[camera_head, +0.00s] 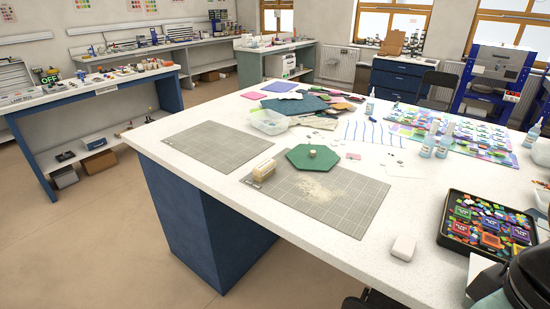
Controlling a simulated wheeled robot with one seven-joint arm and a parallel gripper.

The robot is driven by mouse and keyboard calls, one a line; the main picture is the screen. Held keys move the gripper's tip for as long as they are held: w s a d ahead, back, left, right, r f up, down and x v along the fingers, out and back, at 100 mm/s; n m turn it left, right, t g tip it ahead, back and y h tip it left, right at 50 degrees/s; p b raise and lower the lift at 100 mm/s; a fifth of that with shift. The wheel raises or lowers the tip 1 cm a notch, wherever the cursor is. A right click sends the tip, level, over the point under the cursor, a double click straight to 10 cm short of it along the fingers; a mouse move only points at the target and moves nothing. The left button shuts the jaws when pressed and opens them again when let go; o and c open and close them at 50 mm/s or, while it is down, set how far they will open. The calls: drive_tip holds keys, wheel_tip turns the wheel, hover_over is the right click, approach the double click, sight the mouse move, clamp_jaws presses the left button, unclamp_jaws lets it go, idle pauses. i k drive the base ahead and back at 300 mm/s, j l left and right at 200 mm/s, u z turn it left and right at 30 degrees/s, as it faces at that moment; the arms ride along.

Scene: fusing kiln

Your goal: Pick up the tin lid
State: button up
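A flat green octagonal piece with a small round beige knob at its centre, which looks like the tin lid (296,166), lies on the worktable. It rests partly over the back edge of a grey gridded cutting mat (345,214). Its knob side faces up and nothing covers it. A dark rounded shape at the lower right corner looks like part of my arm. My gripper's fingers cannot be made out in this view.
A beige block (265,169) stands left of the lid, and pale crumbs are scattered on the mat in front. A white block (403,248) lies near the front edge. A black tray (446,238) of colourful pieces is at right. Another grey mat (206,147) lies bare.

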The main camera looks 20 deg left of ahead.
sight(321, 158)
drive_tip(key=i+j, duration=0.1)
drive_tip(key=j, duration=0.35)
drive_tip(key=j+u, duration=0.1)
drive_tip(key=j, duration=0.3)
drive_tip(key=i+j+u, duration=0.1)
drive_tip(key=j, duration=0.35)
drive_tip(key=i+j, duration=0.15)
drive_tip(key=j, duration=0.25)
drive_tip(key=i+j+u, duration=0.1)
drive_tip(key=j, duration=0.35)
drive_tip(key=i+j+u, duration=0.1)
drive_tip(key=i+j, duration=0.15)
drive_tip(key=i, duration=0.15)
drive_tip(key=i+j+u, duration=0.1)
drive_tip(key=i+j, duration=0.15)
drive_tip(key=i, duration=0.45)
drive_tip(key=l, duration=0.05)
